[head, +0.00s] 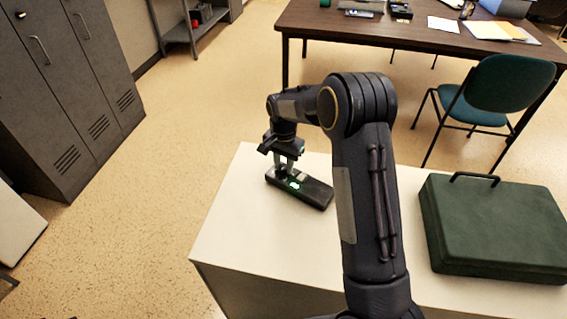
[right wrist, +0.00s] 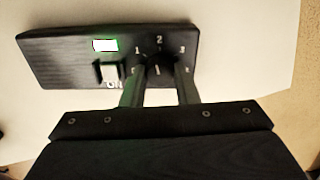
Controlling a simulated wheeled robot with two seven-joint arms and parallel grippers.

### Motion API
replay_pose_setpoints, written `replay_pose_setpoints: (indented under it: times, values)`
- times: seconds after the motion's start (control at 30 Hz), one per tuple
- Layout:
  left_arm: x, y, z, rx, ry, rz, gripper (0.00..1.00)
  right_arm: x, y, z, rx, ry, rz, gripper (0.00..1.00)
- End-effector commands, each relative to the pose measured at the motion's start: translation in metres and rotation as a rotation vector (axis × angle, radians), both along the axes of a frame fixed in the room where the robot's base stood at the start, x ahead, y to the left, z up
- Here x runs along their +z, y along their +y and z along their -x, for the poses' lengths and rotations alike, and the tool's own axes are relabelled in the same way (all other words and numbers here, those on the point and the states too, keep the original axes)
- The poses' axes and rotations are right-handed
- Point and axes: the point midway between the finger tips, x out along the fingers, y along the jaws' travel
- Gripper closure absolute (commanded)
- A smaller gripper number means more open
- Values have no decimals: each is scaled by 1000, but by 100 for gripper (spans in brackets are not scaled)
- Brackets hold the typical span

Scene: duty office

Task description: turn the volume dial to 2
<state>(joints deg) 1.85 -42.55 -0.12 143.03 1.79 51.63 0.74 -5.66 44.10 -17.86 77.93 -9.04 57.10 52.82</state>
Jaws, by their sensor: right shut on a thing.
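The black control box (head: 312,191) lies on the white table; in the right wrist view the box (right wrist: 60,60) shows ridges at its left end. Its volume dial (right wrist: 160,68) is a dark knob with the numbers 1, 2 and 3 around its top side. My right gripper (head: 284,166) reaches down onto the box; in the right wrist view its two fingers (right wrist: 160,82) stand on either side of the dial, shut on it. The fingers partly hide the dial and some marks, and I cannot tell where its pointer stands. My left gripper is not in view.
On the box are a lit display (right wrist: 105,45) and a pale switch (right wrist: 108,72) marked ON. A green case (head: 495,226) stands on the white table (head: 235,240) at the right. Beyond are a teal chair (head: 508,84), a brown desk (head: 400,28) and grey lockers (head: 65,80).

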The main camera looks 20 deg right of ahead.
Motion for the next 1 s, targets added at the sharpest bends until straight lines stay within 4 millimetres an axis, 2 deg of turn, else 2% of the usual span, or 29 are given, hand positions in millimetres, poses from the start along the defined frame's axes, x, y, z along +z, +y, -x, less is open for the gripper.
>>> replay_pose_setpoints:
  times: [0.4, 1.0]
  values:
    - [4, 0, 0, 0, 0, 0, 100, 0, 1, 0, -213, 0, 0, 95]
    - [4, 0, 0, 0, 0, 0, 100, 0, 0, 0, -252, 0, 0, 95]
